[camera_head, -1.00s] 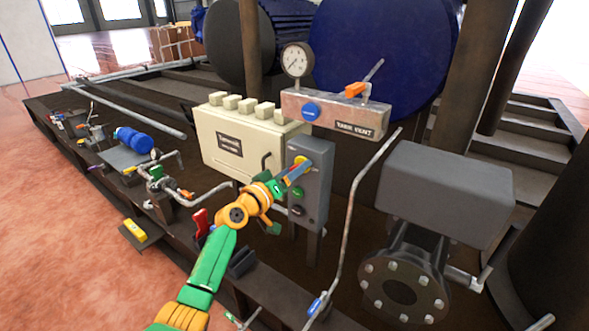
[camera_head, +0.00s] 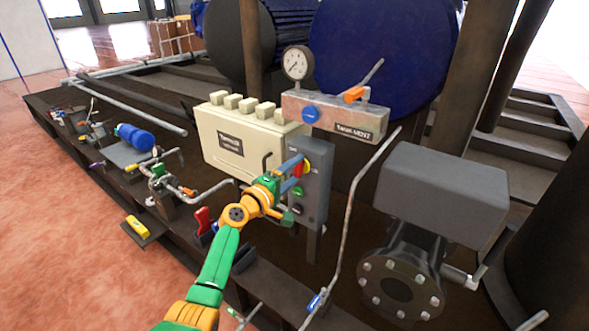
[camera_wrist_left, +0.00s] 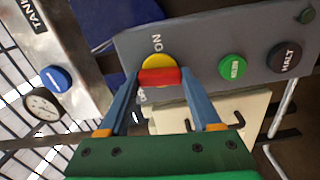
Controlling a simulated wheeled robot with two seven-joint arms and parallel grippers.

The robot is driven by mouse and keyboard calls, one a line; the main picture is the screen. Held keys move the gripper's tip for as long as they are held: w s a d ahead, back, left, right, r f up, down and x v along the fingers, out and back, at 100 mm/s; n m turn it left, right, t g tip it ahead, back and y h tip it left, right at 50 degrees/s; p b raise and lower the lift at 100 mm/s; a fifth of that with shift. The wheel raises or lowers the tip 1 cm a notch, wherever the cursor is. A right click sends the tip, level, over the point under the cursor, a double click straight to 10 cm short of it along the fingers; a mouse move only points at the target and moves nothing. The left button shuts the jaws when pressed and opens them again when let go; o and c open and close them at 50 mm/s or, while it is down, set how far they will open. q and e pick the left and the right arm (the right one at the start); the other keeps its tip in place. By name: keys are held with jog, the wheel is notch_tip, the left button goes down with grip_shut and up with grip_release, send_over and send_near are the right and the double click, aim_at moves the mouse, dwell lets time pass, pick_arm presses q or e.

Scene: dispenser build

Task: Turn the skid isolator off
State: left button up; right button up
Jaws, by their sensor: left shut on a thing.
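The skid isolator (camera_head: 307,166) is a rotary switch with a yellow disc and a red bar handle. It sits at the top of a grey control box (camera_head: 317,200). In the left wrist view the red handle (camera_wrist_left: 160,77) lies level across the picture, with an "ON" mark above the disc and a partly covered mark below left. My left gripper (camera_head: 298,170) is at the switch, its blue fingers at the two ends of the red handle. It is shut on the handle, and the fingertips (camera_wrist_left: 160,84) show there in the wrist view. My right gripper is not in view.
Below the switch on the box are a green button (camera_wrist_left: 233,67) and a black HALT button (camera_wrist_left: 286,57). A cream cabinet (camera_head: 245,145) stands left, and a tank vent panel (camera_head: 345,120) with a gauge (camera_head: 297,63) above. A bent pipe (camera_head: 358,205) rises to the right.

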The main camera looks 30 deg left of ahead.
pick_arm(q)
jog(key=shift+n, duration=0.6)
jog(key=o, duration=1.4)
jog(key=shift+s, duration=0.1)
jog(key=shift+s+a+p, duration=0.1)
jog(key=shift+s+p, duration=0.25)
jog(key=shift+p, duration=0.05)
jog(key=s, duration=0.4)
jog(key=s+a, duration=0.1)
jog(key=s, duration=0.1)
jog(key=shift+s+p, duration=0.1)
jog(key=shift+p, duration=0.3)
